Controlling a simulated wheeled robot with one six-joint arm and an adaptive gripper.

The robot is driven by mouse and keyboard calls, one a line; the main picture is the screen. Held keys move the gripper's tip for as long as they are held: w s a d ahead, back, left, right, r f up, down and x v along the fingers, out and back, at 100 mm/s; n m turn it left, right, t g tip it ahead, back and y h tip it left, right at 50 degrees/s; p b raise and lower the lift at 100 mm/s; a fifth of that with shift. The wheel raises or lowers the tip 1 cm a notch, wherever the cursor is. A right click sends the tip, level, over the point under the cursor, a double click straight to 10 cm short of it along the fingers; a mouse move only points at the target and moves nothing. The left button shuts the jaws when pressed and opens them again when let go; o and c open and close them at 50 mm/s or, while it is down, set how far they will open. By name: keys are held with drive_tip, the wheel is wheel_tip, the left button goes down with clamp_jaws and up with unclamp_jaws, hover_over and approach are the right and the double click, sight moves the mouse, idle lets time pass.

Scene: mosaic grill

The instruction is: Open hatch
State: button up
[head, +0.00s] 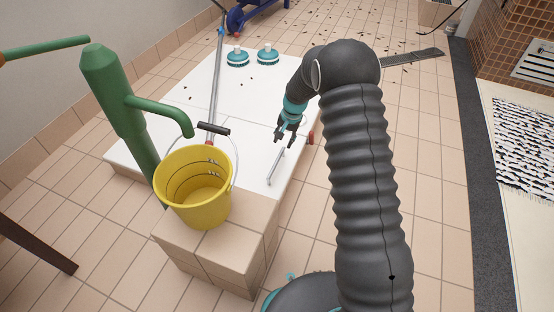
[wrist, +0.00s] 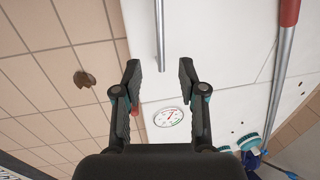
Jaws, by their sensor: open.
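The hatch (head: 243,158) seems to be a white panel in the low white-topped block; it lies flat and looks closed. A slim metal bar handle (head: 275,167) is mounted near its right edge. In the wrist view the handle (wrist: 160,35) runs up from between my fingertips to the top edge. My gripper (head: 287,141) is open and empty just beyond the handle's far end. In the wrist view its two fingers (wrist: 160,72) stand apart on either side of the handle's line. I cannot tell their height above the panel.
A yellow bucket (head: 193,188) stands on the tiled near end, under a green pump (head: 120,100). A long pole (head: 217,85) lies across the white top. Two teal-and-white brushes (head: 237,58) sit at the back. A round dial (wrist: 168,117) is on the white surface.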

sight(277, 161)
drive_tip(key=f, duration=0.4)
drive_tip(key=a+f, duration=0.1)
drive_tip(key=f, duration=0.3)
drive_tip(key=w+a+f+b, duration=0.1)
drive_tip(key=f, duration=0.3)
drive_tip(key=shift+a, duration=0.1)
clamp_jaws()
